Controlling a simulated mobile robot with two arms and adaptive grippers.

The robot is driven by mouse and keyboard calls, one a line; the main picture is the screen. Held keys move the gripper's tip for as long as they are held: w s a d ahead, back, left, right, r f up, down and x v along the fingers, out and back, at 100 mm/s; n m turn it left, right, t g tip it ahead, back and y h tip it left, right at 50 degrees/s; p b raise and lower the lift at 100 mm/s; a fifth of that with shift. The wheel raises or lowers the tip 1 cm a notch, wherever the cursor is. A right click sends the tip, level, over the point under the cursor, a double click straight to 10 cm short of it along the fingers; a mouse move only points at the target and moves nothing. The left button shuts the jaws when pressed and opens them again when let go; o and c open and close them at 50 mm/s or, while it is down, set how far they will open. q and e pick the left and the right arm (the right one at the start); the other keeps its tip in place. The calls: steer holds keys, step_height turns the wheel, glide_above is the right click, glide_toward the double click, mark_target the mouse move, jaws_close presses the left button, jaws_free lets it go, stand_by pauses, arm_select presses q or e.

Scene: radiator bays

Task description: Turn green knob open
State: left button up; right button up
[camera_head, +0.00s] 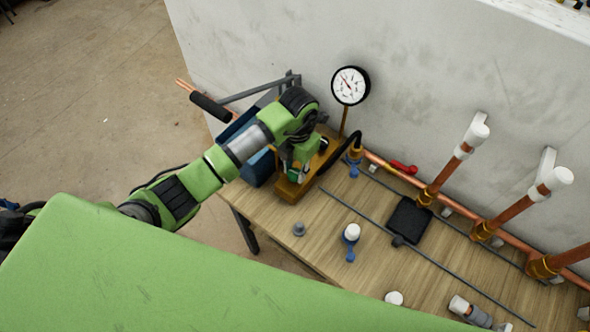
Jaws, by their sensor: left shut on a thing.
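My green left arm comes in from the left and reaches down to a brass-coloured pump block (289,193) at the far left end of the wooden table. My left gripper (297,176) points down at the block and is shut on the green knob, which is mostly hidden by the fingers. A small patch of green shows between the fingers, but I cannot tell the knob's turn angle. My right gripper is not in view.
A round pressure gauge (350,86) stands on a thin stem behind the block. A blue box (258,168) and a black-gripped lever (210,107) are close to my arm. Copper pipes (502,217) run along the wall; a black pad (409,220) and small fittings lie on the table.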

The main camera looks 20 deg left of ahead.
arm_select(q)
steer(key=n+b, duration=0.1)
steer(key=n, duration=0.2)
steer(key=shift+a+n, duration=0.1)
steer(key=shift+n, duration=0.2)
steer(key=n, duration=0.4)
steer(key=shift+n+b, duration=0.3)
steer(key=shift+b, duration=0.05)
steer(key=n, duration=0.4)
steer(key=shift+a, duration=0.1)
steer(key=shift+n+g, duration=0.3)
steer(key=shift+n, duration=1.8)
steer(key=o, duration=1.1)
